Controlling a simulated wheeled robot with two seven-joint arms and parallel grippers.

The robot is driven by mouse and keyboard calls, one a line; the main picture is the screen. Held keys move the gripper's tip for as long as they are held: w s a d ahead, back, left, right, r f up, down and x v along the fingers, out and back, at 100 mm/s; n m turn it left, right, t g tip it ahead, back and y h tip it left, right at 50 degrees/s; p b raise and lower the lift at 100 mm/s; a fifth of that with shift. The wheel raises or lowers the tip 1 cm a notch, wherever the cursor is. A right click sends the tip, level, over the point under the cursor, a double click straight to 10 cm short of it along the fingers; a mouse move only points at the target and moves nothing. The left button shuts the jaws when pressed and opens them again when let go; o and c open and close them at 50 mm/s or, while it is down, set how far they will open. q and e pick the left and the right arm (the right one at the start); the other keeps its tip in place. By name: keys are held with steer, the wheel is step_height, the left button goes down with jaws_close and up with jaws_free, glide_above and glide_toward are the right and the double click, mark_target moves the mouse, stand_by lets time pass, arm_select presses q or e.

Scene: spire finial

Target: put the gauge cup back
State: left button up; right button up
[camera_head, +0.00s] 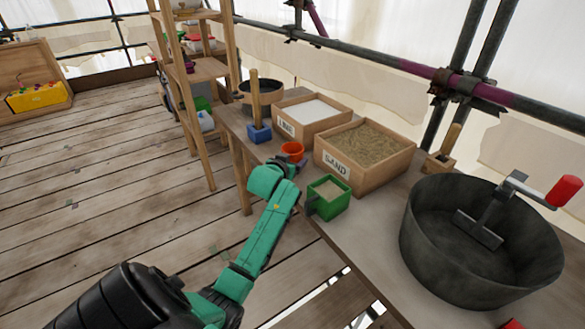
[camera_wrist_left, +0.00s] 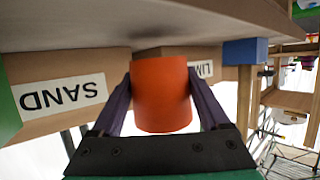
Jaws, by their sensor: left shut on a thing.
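The small orange cup (camera_head: 292,149), which I take as the gauge cup, is at the bench's front edge, before the gap between the lime and sand boxes. My left gripper (camera_head: 285,163) reaches it from the front and is shut on it. In the left wrist view the orange cup (camera_wrist_left: 161,94) sits between the two dark fingers (camera_wrist_left: 160,105), one on each side. That view is upside down, with the bench top above. I cannot tell whether the cup touches the bench. My right gripper is not in view.
The sand box (camera_head: 375,178) and lime box (camera_head: 325,128) stand behind the cup. A green box of sand (camera_head: 328,200) is to its right, a blue block with a wooden handle (camera_head: 259,133) to its left. A large dark tub (camera_head: 430,250) fills the bench's right end.

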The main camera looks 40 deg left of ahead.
arm_select(q)
steer(key=shift+f, duration=1.25)
steer(key=shift+f, duration=0.1)
steer(key=o, duration=1.2)
steer(key=p+v, duration=0.1)
steer(key=v, duration=1.1)
